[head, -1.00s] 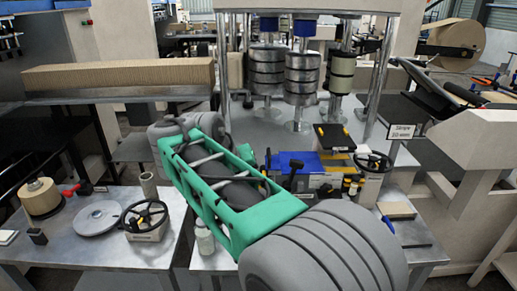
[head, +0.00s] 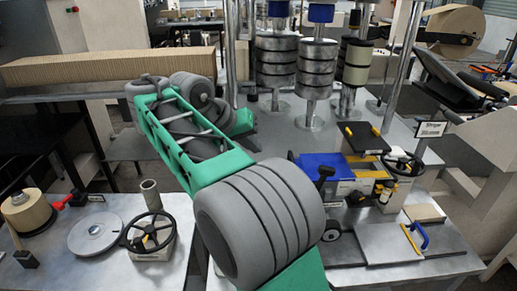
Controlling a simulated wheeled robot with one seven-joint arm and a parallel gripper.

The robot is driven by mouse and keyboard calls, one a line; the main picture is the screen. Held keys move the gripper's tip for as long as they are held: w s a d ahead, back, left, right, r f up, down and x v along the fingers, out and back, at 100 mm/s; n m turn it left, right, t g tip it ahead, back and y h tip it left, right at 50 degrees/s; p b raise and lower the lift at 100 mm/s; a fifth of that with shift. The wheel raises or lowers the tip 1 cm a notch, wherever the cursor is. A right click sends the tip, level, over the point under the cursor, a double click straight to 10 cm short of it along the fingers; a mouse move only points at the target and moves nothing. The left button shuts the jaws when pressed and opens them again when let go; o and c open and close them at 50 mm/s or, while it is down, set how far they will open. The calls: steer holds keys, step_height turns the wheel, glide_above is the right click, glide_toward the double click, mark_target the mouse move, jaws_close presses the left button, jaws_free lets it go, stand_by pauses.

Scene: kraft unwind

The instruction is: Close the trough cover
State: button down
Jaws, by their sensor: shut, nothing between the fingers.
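I cannot tell for certain which part is the trough cover. A flat grey plate (head: 388,243) with a blue handle (head: 423,236) and a yellow strip lies on the front right of the metal table. Behind it stands a small blue, white and yellow unit (head: 345,178) with a black panel with yellow ends (head: 363,138), raised and tilted above it. My green and grey arm reaches from the bottom middle toward the upper left. My gripper's fingers do not show; the far end of the arm is hidden behind its own links. I see no contact with the plate or the unit.
A black handwheel (head: 403,165) stands right of the unit, and another (head: 148,233) on the left table beside a grey disc (head: 94,235). Metal roller stacks (head: 315,75) rise behind. A long corrugated stack (head: 110,67) lies at the back left. A slanted black panel (head: 445,85) is at the right.

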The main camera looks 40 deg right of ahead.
steer(key=s+d+f+b, duration=0.1)
steer(key=d+f, duration=0.4)
steer(key=d, duration=0.3)
steer(key=shift+s+d+f, duration=0.15)
steer(key=shift+s+f, duration=0.05)
steer(key=shift+s, duration=0.1)
